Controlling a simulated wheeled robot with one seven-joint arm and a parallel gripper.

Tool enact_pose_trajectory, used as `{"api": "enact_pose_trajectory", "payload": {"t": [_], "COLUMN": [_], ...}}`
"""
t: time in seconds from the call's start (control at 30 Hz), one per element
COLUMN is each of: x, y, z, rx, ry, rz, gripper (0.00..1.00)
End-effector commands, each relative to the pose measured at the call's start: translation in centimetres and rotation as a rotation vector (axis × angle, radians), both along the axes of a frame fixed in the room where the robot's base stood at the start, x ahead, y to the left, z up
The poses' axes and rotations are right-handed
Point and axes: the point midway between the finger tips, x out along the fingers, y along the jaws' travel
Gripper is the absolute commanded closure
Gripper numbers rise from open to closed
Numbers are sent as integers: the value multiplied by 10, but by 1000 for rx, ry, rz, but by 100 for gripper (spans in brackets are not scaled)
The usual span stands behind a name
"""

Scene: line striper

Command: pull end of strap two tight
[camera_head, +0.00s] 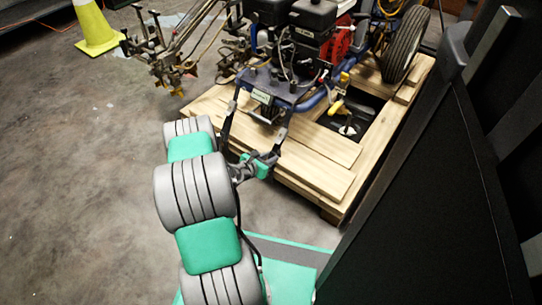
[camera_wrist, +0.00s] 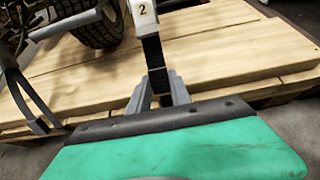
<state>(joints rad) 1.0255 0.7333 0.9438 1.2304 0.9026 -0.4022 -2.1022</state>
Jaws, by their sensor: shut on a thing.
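Strap two shows in the wrist view as a dark band (camera_wrist: 154,52) hanging from a white tag marked "2" (camera_wrist: 143,11). Its lower part runs down between the grey fingers of my gripper (camera_wrist: 157,90), which are shut on it. In the head view my gripper (camera_head: 268,157) is at the front edge of the wooden pallet (camera_head: 318,172), below the line striper (camera_head: 290,75). A dark strap (camera_head: 281,137) comes down to it there. The strap's very end is hidden by my gripper.
Another strap (camera_head: 229,118) hangs left of my gripper and also shows in the wrist view (camera_wrist: 30,100). A large dark panel (camera_head: 430,200) stands close on the right. A yellow cone (camera_head: 95,28) is far left. Concrete floor (camera_head: 75,170) on the left is clear.

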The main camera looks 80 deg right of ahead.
Motion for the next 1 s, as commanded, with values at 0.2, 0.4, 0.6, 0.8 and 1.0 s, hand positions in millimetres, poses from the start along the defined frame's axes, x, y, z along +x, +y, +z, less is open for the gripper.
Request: {"api": "enact_pose_trajectory", "payload": {"t": [0.2, 0.4, 0.6, 0.8, 1.0], "x": [3, 5, 8, 9, 8], "y": [8, 14, 19, 22, 21], "z": [-17, -29, -39, -44, -42], "rx": [7, 8, 10, 10, 6], "ry": [-1, -1, -2, -2, -2], "rz": [2, 4, 3, 3, 0], "gripper": [100, 100, 100, 70, 54]}}
